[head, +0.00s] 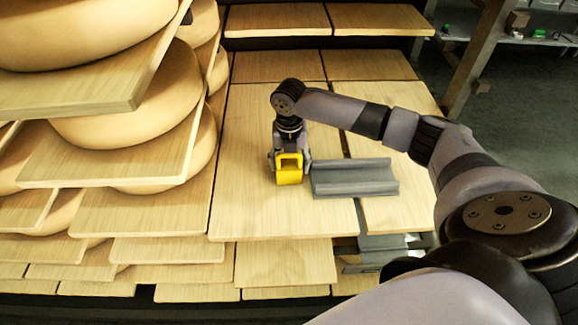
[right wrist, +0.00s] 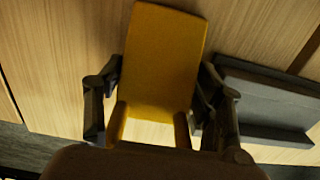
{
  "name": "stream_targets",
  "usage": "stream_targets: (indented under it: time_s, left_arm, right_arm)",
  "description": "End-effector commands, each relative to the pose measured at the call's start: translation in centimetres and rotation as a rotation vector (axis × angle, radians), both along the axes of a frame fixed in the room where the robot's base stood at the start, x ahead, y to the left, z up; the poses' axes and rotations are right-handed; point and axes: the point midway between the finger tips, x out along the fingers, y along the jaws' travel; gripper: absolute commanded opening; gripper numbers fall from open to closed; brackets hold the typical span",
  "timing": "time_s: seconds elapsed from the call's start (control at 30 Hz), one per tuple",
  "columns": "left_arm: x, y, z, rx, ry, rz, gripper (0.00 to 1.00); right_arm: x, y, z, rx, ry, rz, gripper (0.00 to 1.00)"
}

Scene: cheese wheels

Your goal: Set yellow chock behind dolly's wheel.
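The yellow chock (head: 289,175) is at my right gripper (head: 289,163), over the pale wooden boards in the middle of the head view. It has a broad flat face and an open, handle-like part. In the right wrist view the chock (right wrist: 163,62) sits between the two fingers of my right gripper (right wrist: 161,85), which press close on both its sides. I cannot tell whether the chock touches the board beneath. I cannot make out the dolly or its wheel in either view. My left gripper is not in view.
A grey ridged metal block (head: 354,178) lies on the boards just right of the chock; it also shows in the right wrist view (right wrist: 268,100). Shelves with large cheese wheels (head: 150,105) fill the left. The board (head: 245,130) left of the gripper is bare.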

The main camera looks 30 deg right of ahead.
Motion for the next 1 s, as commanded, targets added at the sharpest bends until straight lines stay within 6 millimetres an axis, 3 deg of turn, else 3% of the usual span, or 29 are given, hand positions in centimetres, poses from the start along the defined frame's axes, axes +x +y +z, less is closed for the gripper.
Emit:
stream_targets:
  time_s: [0.7, 1.0]
  left_arm:
    - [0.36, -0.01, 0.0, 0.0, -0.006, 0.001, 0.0]
    - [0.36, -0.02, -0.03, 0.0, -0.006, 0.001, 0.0]
  right_arm:
    - [-0.14, 0.21, -0.22, 0.003, 0.004, 0.003, 0.12]
    - [-0.12, 0.2, 0.65, 0.003, 0.004, 0.004, 0.12]
